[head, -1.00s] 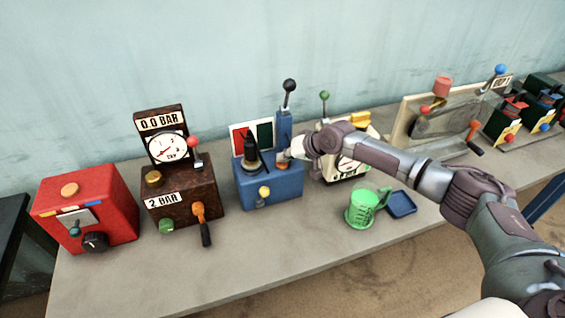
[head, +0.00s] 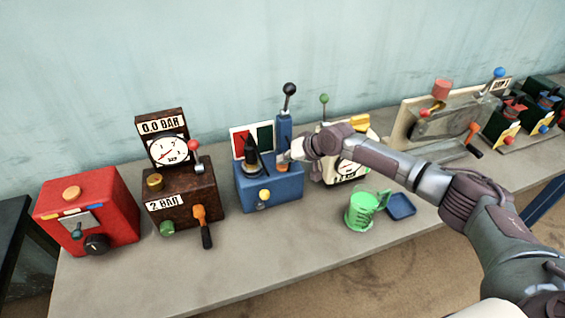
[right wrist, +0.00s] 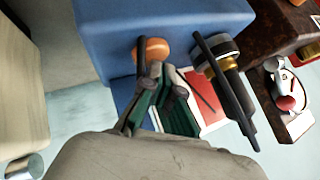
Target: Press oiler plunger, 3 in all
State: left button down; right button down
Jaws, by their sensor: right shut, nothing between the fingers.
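The blue oiler box (head: 278,190) stands mid-table, with a tall black-knobbed lever (head: 289,89) behind. An orange round knob (head: 282,168), seemingly the plunger, is on it; it also shows in the right wrist view (right wrist: 155,49). A black upright fitting (head: 250,158) with a brass collar is beside it. My right gripper (head: 288,154) is shut and empty, its fingertips (right wrist: 150,78) right at the orange knob. I cannot tell whether they touch it. My left gripper is in neither view.
A brown gauge box (head: 180,195) and a red box (head: 90,210) stand to the left. A cream device (head: 333,172) is partly behind my right arm. A green cup (head: 361,210) and a blue tray (head: 401,205) are in front. The table's front left is clear.

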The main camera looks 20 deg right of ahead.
aim_at(285, 165)
jog(key=shift+r, duration=0.4)
notch_tip(285, 165, up, 5)
jog(key=p, duration=0.5)
jog(key=shift+r, duration=0.1)
jog(key=shift+d, duration=0.1)
dwell(1.6)
